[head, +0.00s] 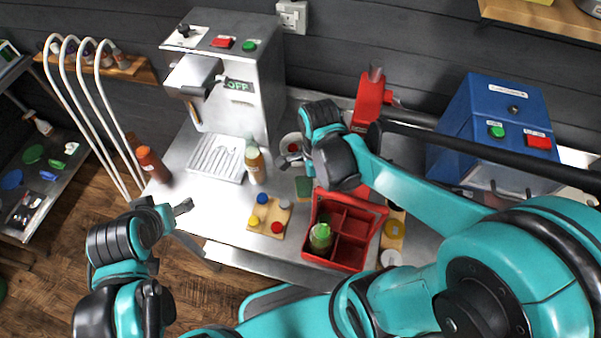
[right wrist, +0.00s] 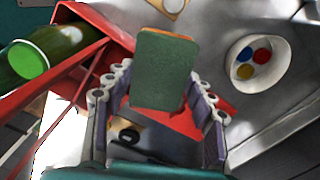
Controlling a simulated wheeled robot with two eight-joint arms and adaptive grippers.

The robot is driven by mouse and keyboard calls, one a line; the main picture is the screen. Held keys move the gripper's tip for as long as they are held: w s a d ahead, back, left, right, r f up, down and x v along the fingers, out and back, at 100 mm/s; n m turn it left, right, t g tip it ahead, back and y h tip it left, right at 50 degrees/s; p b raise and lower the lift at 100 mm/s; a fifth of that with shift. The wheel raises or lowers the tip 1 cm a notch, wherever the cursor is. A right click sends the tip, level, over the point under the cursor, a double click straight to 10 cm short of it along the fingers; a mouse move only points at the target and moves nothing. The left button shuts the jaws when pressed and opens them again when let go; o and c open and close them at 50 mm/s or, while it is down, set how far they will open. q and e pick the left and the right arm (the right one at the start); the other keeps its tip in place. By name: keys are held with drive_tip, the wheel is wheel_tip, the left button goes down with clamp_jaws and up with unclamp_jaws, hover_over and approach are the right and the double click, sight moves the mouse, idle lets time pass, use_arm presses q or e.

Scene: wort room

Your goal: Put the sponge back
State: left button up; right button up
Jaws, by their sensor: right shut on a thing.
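The sponge (right wrist: 162,75) has a dark green face and a thin orange edge. It sits between the fingers of my right gripper (right wrist: 168,98), which is shut on it. In the head view the sponge (head: 304,187) shows just left of the red divided crate (head: 378,210), below my right wrist, whose links hide most of the fingers. Whether the sponge touches the table I cannot tell. My left gripper (head: 190,224) is open and empty, left of the table's front edge.
A green-capped bottle (head: 320,237) stands in the crate. A white bowl (right wrist: 258,62) holds coloured discs. A wooden board (head: 268,218) with coloured caps, an amber bottle (head: 255,163) and a brown bottle (head: 152,165) stand to the left. Machines (head: 225,75) (head: 495,125) stand behind.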

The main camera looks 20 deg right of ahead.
drive_tip(key=w+a+f+b, duration=0.1)
drive_tip(key=w+f, duration=0.1)
drive_tip(key=w, duration=0.1)
drive_tip(key=w+a+f+b, duration=0.1)
drive_tip(key=w+f, duration=0.1)
drive_tip(key=w, duration=0.1)
drive_tip(key=w+a+f, duration=0.2)
drive_tip(key=w, duration=0.2)
drive_tip(key=shift+w+f+b, duration=0.1)
drive_tip(key=shift+f+b, duration=0.2)
drive_tip(key=shift+b, duration=0.1)
drive_tip(key=shift+f+b, duration=0.65)
drive_tip(key=shift+f, duration=1.35)
drive_tip(key=o, duration=0.7)
drive_tip(key=shift+f, duration=0.15)
drive_tip(key=shift+o, duration=0.7)
